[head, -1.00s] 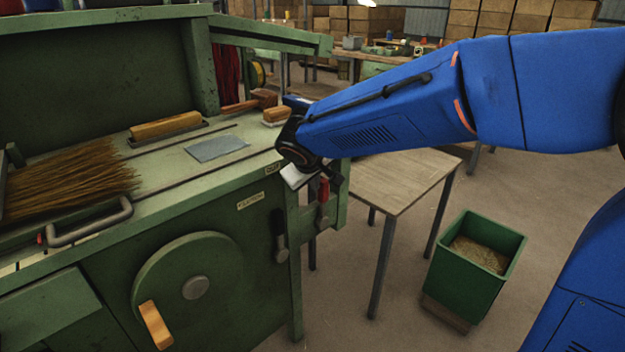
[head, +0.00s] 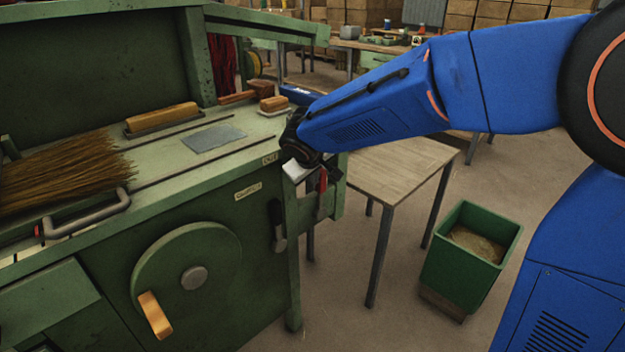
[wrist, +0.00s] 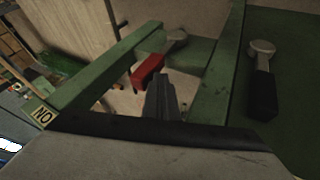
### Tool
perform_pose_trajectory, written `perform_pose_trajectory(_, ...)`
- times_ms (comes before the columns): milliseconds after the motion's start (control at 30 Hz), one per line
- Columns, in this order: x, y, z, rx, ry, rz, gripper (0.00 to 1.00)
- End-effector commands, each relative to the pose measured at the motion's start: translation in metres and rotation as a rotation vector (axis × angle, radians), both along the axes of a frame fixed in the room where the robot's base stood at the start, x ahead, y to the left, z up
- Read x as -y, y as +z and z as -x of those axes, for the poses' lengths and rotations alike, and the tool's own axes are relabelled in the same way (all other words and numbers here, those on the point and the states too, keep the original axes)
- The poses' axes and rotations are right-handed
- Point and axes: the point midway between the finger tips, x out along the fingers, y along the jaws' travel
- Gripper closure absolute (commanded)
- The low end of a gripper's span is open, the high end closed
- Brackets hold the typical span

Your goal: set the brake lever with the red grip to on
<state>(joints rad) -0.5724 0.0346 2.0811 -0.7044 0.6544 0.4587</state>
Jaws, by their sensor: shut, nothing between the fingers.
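The brake lever with the red grip (head: 322,183) stands roughly upright on the green machine's right end, red end up. In the wrist view the red grip (wrist: 148,70) lies just beyond and left of my fingers, its grey pivot (wrist: 176,36) farther off. My gripper (head: 334,174) is shut and empty beside the red grip. Its dark fingers also show in the wrist view (wrist: 163,90). I cannot tell whether they touch the grip. A small plate (wrist: 42,115) on the green rail reads "NO" here, perhaps "ON" upside down.
A second lever with a black grip (head: 276,213) hangs on the machine's front; it also shows in the wrist view (wrist: 262,92). A handwheel (head: 187,275) is left of it. A wooden table (head: 397,168) and green bin (head: 470,255) stand right, with open floor between.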

Motion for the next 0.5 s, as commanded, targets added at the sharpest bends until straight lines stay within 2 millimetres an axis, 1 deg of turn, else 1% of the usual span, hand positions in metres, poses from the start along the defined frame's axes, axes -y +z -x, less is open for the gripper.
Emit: perform_pose_trajectory(500, 0.025, 0.005, -0.021, -0.125, -0.005, -0.145, 1.0)
